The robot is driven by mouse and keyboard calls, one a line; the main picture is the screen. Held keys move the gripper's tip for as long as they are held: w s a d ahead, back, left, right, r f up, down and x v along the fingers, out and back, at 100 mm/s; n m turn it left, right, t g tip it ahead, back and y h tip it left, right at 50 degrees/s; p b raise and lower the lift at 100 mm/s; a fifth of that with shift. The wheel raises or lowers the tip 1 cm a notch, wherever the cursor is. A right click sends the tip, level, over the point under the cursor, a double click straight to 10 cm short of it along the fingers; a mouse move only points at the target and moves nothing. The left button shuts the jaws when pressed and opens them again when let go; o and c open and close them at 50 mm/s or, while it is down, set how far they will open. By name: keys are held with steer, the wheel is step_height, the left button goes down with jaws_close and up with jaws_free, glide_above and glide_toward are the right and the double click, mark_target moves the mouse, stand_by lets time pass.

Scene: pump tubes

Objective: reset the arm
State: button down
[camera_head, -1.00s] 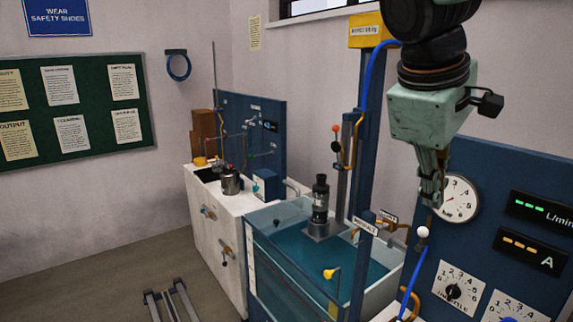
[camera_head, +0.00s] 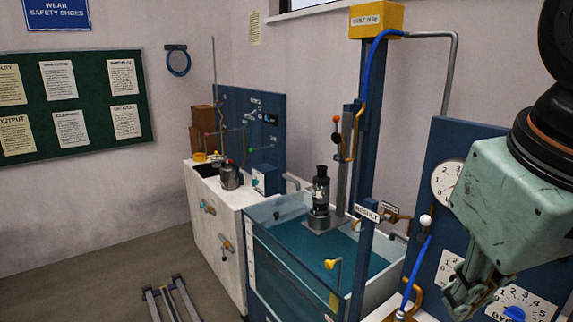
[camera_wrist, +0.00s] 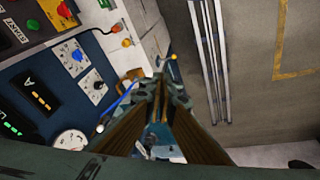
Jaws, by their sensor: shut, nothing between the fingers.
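My gripper (camera_head: 470,298) is at the lower right of the head view, in front of the blue gauge panel (camera_head: 436,175). Its green housing hides much of the panel, including the displays. The fingers are together with nothing between them. In the wrist view my gripper (camera_wrist: 160,92) points over the area between the panel and the floor, apart from any object as far as I can tell.
A water tank (camera_head: 262,258) with a black pump (camera_head: 320,190) stands left of my gripper. A blue post with a yellow box (camera_head: 375,18) rises behind it. A white cabinet (camera_head: 215,240) is further left. Rails (camera_wrist: 207,60) lie on the floor.

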steer(key=shift+m+y, duration=0.4)
steer(key=shift+m, duration=0.5)
steer(key=s+f, duration=0.1)
steer(key=s+a+f, duration=0.1)
steer(key=s, duration=0.1)
steer(key=s+f, duration=0.1)
steer(key=shift+s+a+f+b, duration=0.2)
steer(key=shift+s+a+b, duration=0.05)
steer(key=shift+a+b, duration=0.15)
